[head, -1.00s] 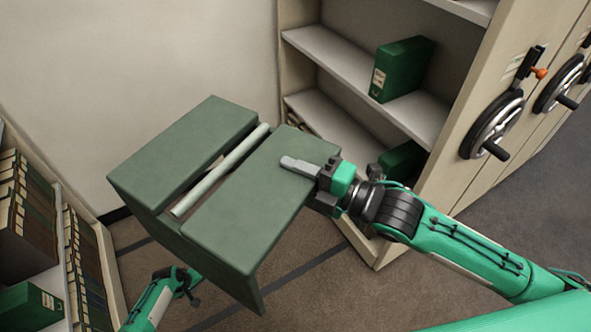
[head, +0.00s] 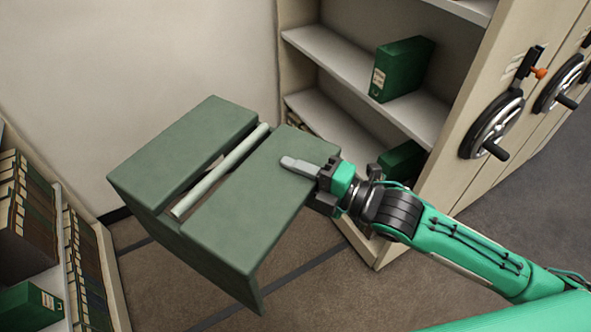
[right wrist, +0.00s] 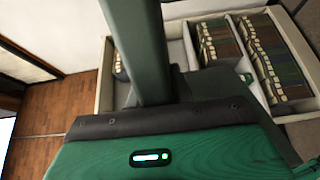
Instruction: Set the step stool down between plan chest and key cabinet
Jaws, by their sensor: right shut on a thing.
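The step stool (head: 240,215) is dark green, with two flat boards and a pale bar (head: 220,170) between them. It hangs in the air above the brown floor in the head view, tilted in the picture. My right gripper (head: 298,166) is shut on the right board's edge. One grey finger lies on top of the board; the other finger is hidden. In the right wrist view a dark green part of the stool (right wrist: 140,50) rises from the gripper. My left gripper is out of view. I cannot make out a plan chest or key cabinet.
Shelving with handwheels (head: 492,125) stands at the right, close to my right arm, and holds green boxes (head: 402,68). A lower shelf unit (head: 95,250) with files is at the left. A pale wall (head: 130,80) is behind. Brown floor (head: 330,285) shows clear below the stool.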

